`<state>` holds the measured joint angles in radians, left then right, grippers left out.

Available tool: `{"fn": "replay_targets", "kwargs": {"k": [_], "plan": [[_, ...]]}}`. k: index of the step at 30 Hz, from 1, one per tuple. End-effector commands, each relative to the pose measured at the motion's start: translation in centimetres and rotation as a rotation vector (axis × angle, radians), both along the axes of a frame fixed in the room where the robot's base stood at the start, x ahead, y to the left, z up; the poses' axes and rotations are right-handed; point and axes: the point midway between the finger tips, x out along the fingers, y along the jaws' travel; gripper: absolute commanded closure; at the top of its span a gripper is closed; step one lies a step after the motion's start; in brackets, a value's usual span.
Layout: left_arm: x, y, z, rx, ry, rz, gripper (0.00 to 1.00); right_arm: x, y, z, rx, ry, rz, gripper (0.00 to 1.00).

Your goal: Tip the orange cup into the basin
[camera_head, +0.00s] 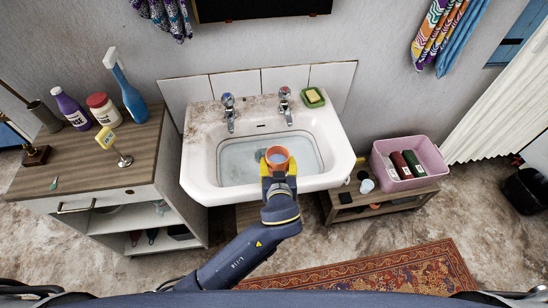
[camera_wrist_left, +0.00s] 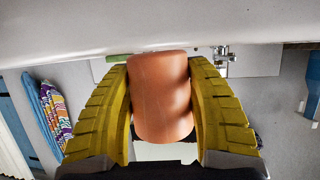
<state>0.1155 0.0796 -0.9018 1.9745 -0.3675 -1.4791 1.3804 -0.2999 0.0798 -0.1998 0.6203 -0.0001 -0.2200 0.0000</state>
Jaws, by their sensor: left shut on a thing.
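The orange cup (camera_head: 277,157) is held over the front part of the white basin (camera_head: 197,165) in the head view. Its open rim faces the head camera, and I cannot tell what is inside it. My left gripper (camera_head: 278,184) is shut on the cup from the front side. In the left wrist view the cup (camera_wrist_left: 162,98) sits between the two yellow fingers of the left gripper (camera_wrist_left: 162,105), which touch its sides. The basin appears to hold some water. My right gripper is not in view.
Two taps (camera_head: 229,110) and a green soap dish (camera_head: 313,97) are on the basin's back ledge. A wooden-topped cabinet (camera_head: 100,165) with bottles stands at the left. A pink crate (camera_head: 410,165) sits on a low bench at the right. The basin's inside around the cup is clear.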

Motion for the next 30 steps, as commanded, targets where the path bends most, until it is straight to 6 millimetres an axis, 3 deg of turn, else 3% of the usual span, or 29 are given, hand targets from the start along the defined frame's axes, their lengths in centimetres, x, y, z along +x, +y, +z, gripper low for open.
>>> {"fn": "replay_targets", "kwargs": {"k": [30], "plan": [[-0.35,-0.22,0.57,-0.108,0.198,0.002,0.81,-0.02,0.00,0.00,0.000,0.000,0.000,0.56]]}}
